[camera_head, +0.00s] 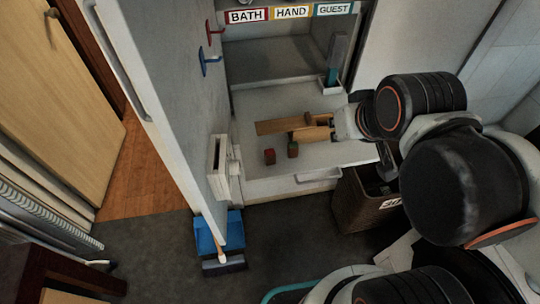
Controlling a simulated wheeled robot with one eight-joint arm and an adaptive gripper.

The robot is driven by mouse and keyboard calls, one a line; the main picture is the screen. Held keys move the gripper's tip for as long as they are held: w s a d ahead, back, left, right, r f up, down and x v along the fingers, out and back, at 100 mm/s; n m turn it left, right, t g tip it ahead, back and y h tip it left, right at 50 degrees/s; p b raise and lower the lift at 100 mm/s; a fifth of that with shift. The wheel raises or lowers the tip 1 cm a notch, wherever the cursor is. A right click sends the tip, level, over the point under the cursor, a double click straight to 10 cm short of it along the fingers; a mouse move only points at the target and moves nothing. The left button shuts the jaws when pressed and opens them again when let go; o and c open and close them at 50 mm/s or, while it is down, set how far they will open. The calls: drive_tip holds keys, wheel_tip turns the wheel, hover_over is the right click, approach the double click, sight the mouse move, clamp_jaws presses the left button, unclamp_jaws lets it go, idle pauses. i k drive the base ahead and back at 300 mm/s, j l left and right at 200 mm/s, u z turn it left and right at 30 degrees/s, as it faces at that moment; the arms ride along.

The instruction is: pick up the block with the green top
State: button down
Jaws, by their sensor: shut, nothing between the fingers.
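A small block with a green top (293,146) stands on the white shelf surface inside the cabinet. A small block with a red top (270,156) stands just to its left and slightly nearer. My gripper (334,126) reaches in from the right, above and to the right of both blocks. It looks shut and empty, though its fingertips are small and hard to make out. It is apart from the green-topped block, with a wooden item between them in the picture.
A flat wooden piece (273,127) and a rounded wooden item (315,134) lie behind and beside the blocks, close to my gripper. An open cabinet door (180,90) stands at left. A dark basket (365,205) sits below right. A blue dustpan (207,240) is on the floor.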

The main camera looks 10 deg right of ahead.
sight(292, 150)
drive_tip(key=k+j+z, duration=0.25)
drive_tip(key=j, duration=0.3)
drive_tip(key=k+j+z, duration=0.25)
drive_tip(key=k+j, duration=0.2)
drive_tip(key=l, duration=0.1)
drive_tip(key=j, duration=0.1)
